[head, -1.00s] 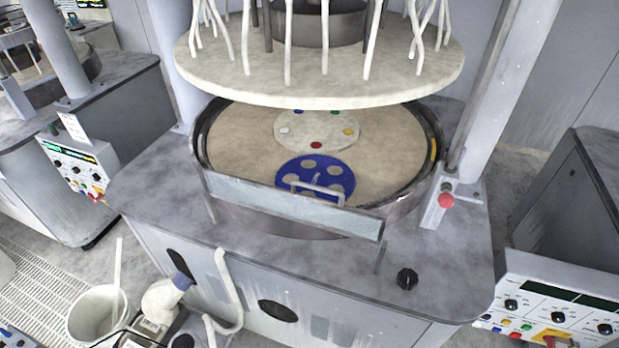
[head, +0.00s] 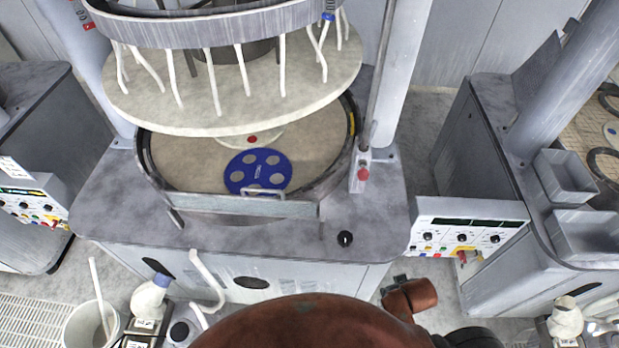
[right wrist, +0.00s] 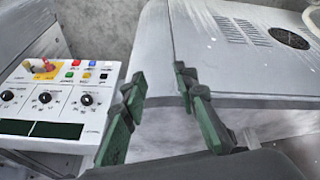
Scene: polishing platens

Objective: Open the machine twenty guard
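The guard (head: 225,205) is a pale grey panel with a bar handle (head: 263,193), standing along the front rim of the round polishing basin (head: 345,170) in the head view. A blue disc with several round holes (head: 258,162) lies on the tan platen (head: 200,165) behind it. No gripper is at the guard. In the right wrist view my right gripper (right wrist: 160,78) has its two green-padded fingers spread apart with nothing between them. My left gripper is not in view. I cannot read which machine is number twenty.
A control panel with knobs and buttons (head: 465,236) is right of the machine; a similar panel shows in the right wrist view (right wrist: 60,100). A white bucket (head: 85,325) and bottle (head: 150,296) stand at front left. The round upper plate (head: 240,95) overhangs the basin.

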